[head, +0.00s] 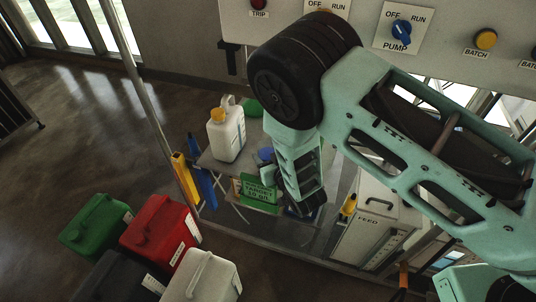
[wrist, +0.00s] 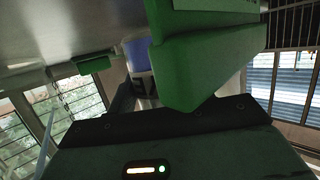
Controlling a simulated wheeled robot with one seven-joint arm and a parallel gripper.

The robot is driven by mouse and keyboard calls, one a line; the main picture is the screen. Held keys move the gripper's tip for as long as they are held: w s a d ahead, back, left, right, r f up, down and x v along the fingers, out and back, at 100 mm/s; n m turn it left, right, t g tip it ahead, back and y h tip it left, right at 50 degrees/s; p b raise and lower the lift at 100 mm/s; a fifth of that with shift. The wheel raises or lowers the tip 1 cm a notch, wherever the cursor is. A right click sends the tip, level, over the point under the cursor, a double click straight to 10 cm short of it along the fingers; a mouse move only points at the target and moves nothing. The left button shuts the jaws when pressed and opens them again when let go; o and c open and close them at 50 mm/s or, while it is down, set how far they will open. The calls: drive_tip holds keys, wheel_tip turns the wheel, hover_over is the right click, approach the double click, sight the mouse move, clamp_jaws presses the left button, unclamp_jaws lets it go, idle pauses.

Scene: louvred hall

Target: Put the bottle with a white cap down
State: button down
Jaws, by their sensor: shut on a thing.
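My gripper (head: 300,207) points down over the small grey table in the head view and is shut on the bottle with a white cap. Most of that bottle is hidden. In the wrist view, a blue part with a white band (wrist: 138,58) shows at my dark finger and seems to be the bottle. I cannot make out the cap clearly, or whether the bottle touches the table. A green labelled object (head: 259,191) is just left of my gripper. A large green form (wrist: 200,62) covers part of the jaws in the wrist view.
A white jug with a yellow cap (head: 226,132) stands on the grey table (head: 212,166). Red (head: 160,226), green (head: 96,222) and other containers stand on the floor at lower left. A FEED box (head: 365,222) is at right. A switch panel (head: 370,18) is behind.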

drive_tip(key=shift+f, duration=0.2)
drive_tip(key=shift+f, duration=0.2)
drive_tip(key=c, duration=0.6)
unclamp_jaws()
drive_tip(key=shift+r, duration=0.1)
